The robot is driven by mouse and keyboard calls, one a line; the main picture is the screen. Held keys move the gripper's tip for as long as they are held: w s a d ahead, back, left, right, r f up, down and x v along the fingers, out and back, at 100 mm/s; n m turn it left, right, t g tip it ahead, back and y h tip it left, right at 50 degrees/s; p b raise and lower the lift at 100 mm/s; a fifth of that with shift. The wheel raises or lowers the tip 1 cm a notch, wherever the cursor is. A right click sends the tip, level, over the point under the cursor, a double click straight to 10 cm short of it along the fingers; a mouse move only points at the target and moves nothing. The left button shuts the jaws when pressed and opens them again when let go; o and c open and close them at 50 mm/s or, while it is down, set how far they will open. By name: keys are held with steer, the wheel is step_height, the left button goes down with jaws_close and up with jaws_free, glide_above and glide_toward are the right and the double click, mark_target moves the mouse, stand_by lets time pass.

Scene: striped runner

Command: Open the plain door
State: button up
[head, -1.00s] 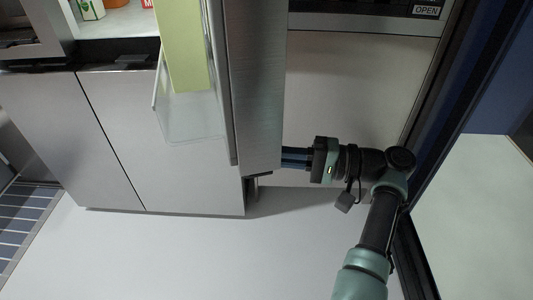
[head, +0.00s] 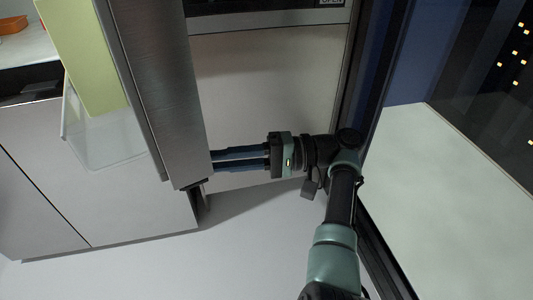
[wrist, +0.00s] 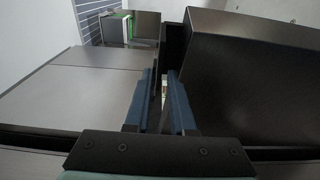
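The plain door (head: 165,85) is a brushed grey metal panel, seen nearly edge-on in the head view and standing open. A clear bin (head: 100,140) and a yellow-green item (head: 85,55) show on its left side. My gripper (head: 213,160) reaches in from the right, its blue fingers pointing left at the door's lower right edge. Whether the tips touch the door cannot be told. In the wrist view my gripper (wrist: 162,75) has its fingers a little apart, with nothing visible held between them. A large dark panel, seemingly the door (wrist: 250,85), lies right of the fingers.
Grey cabinet fronts (head: 85,190) stand at the left. A pale appliance front (head: 270,85) with a dark strip is behind my gripper. A dark frame (head: 365,80) and a pale surface (head: 440,170) lie to the right. The light floor (head: 180,265) is clear in front.

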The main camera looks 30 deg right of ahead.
steer(key=b+v, duration=0.1)
steer(key=v, duration=0.7)
steer(key=shift+d, duration=0.35)
steer(key=shift+s, duration=0.1)
